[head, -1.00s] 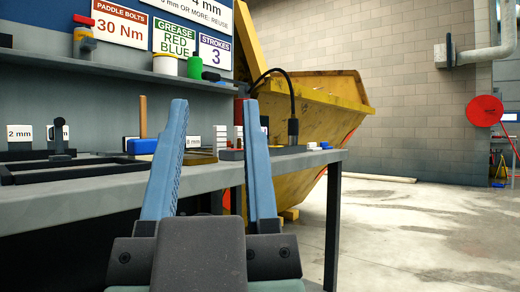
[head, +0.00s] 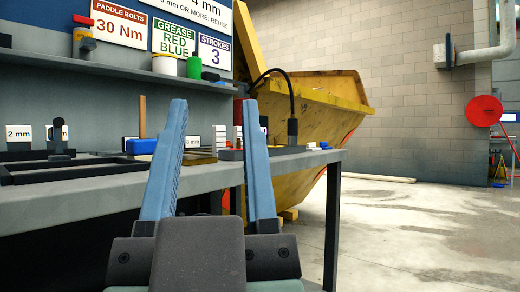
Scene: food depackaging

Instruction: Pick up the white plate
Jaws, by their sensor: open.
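My gripper (head: 217,103) is in the foreground of the head view, its two blue fingers pointing up and wide apart. It is open, and nothing is seen held between the fingers. No thing is plainly recognisable as the white plate. White labelled pieces stand on the bench: a "2 mm" one (head: 19,133) at the far left, and a partly hidden one (head: 191,142) seen between the fingers. I cannot tell whether any of these is the plate.
A shelf (head: 110,71) holds tubs. A yellow skip (head: 330,100) stands behind.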

